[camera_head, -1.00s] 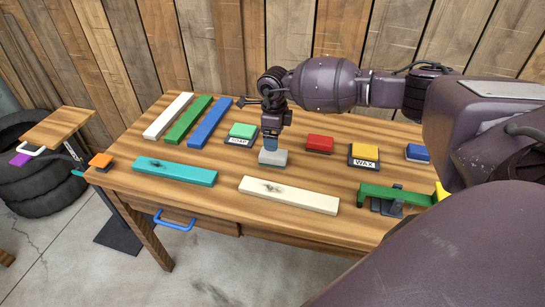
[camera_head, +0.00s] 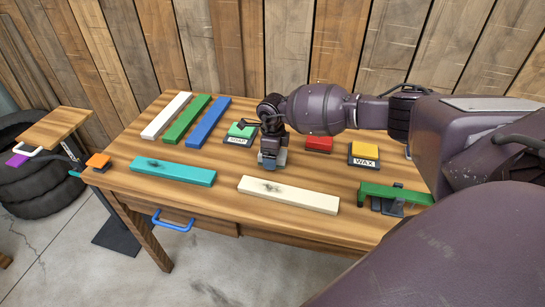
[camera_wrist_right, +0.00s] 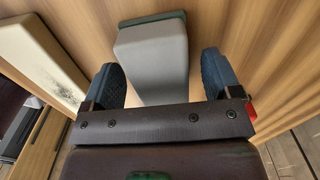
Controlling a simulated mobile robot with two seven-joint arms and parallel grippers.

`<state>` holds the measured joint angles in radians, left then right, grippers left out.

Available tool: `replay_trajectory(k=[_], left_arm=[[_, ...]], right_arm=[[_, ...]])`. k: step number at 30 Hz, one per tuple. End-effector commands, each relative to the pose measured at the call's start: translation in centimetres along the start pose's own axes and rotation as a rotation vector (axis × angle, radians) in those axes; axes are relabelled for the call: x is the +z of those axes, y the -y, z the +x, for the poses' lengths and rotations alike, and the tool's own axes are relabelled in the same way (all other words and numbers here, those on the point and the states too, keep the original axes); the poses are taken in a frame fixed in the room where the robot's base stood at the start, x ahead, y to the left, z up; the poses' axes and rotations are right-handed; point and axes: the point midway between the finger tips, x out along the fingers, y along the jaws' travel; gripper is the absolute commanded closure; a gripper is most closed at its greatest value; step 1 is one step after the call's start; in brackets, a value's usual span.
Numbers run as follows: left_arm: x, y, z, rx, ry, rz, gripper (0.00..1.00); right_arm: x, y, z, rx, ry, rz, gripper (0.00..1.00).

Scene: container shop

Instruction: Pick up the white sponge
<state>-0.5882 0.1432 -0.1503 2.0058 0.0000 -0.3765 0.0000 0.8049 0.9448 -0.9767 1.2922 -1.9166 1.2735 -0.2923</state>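The sponge is a pale grey-white block (camera_head: 281,157) with a dark green layer at its far edge. It lies on the wooden table, mostly hidden behind my right gripper (camera_head: 270,163) in the head view. In the right wrist view the sponge (camera_wrist_right: 153,62) lies between the two dark blue fingers of my right gripper (camera_wrist_right: 160,75). The fingers are spread, with a gap showing on each side of the block. My left gripper is in neither view.
A green block on a dark tray (camera_head: 243,131) and a red block (camera_head: 319,144) lie close behind. A yellow WAX block (camera_head: 364,154) is at the right. A cream plank (camera_head: 289,195) and a teal plank (camera_head: 160,171) lie in front, with bare table between.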

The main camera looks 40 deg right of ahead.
Motion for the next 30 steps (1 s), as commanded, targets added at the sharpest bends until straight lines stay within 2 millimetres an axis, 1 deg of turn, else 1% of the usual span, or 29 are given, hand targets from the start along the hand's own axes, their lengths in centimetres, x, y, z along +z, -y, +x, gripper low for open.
replay_trajectory(k=[1,9,10,17,20,23,26,30], left_arm=[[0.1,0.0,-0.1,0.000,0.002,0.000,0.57],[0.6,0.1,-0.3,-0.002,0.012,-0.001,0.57],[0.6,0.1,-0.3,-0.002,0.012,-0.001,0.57],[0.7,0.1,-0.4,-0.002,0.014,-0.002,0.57],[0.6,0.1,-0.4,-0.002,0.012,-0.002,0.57],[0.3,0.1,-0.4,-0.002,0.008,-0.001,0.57],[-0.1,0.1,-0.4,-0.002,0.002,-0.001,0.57],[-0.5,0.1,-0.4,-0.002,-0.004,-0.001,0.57]], right_arm=[[0.0,0.0,0.0,0.000,0.000,0.000,0.24],[0.0,0.0,0.0,0.000,0.000,0.000,0.65],[0.0,0.0,0.0,0.000,0.000,0.000,0.69],[0.0,0.0,-0.1,0.000,0.001,0.000,0.69],[0.1,0.0,-0.7,-0.001,0.002,0.000,0.69],[0.1,0.1,-1.9,-0.002,0.004,0.000,0.69],[0.1,0.1,-3.8,-0.004,0.004,-0.001,0.69],[0.1,0.1,-7.3,-0.004,0.005,-0.001,0.69]])
